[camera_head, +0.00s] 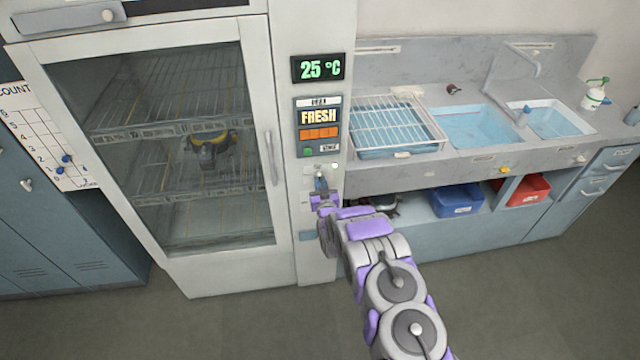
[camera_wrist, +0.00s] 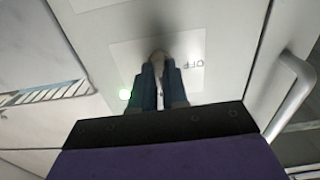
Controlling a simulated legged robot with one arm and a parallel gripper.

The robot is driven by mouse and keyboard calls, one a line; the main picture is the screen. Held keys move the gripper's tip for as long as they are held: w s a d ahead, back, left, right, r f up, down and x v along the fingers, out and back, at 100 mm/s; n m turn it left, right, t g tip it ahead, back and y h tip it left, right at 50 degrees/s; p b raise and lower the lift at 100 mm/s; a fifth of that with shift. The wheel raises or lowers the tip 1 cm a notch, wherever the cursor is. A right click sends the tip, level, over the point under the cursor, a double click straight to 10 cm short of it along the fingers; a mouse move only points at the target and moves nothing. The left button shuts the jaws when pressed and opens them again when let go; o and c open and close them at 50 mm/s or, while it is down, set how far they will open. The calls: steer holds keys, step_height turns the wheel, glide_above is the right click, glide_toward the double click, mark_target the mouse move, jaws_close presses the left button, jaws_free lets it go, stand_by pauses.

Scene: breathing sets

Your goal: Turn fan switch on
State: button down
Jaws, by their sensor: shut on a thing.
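The fan switch (camera_wrist: 158,57) sits on a pale plate marked OFF (camera_wrist: 197,65) in the wrist view. Only a small, pale part of it shows between the fingertips. My gripper (camera_head: 321,182) is at the narrow panel right of the glass-door cabinet, below the FRESH display. In the wrist view, my gripper's two blue-grey fingers (camera_wrist: 160,75) are closed around the switch. In the head view the fingers and wrist hide most of the switch.
The glass-door cabinet (camera_head: 268,40), with its vertical handle (camera_head: 270,158), is left of my gripper. A 25 °C display (camera_head: 318,67) is above the FRESH display (camera_head: 318,127). The sink counter (camera_head: 470,172) juts out at right. The floor in front is clear.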

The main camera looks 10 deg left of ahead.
steer(key=shift+s+f, duration=0.1)
steer(key=shift+f, duration=0.15)
steer(key=c, duration=1.3)
jaws_free()
steer(key=shift+o, duration=0.8)
steer(key=shift+r, duration=0.15)
steer(key=p+v, duration=0.1)
steer(key=v, duration=1.6)
steer(key=shift+r, duration=0.1)
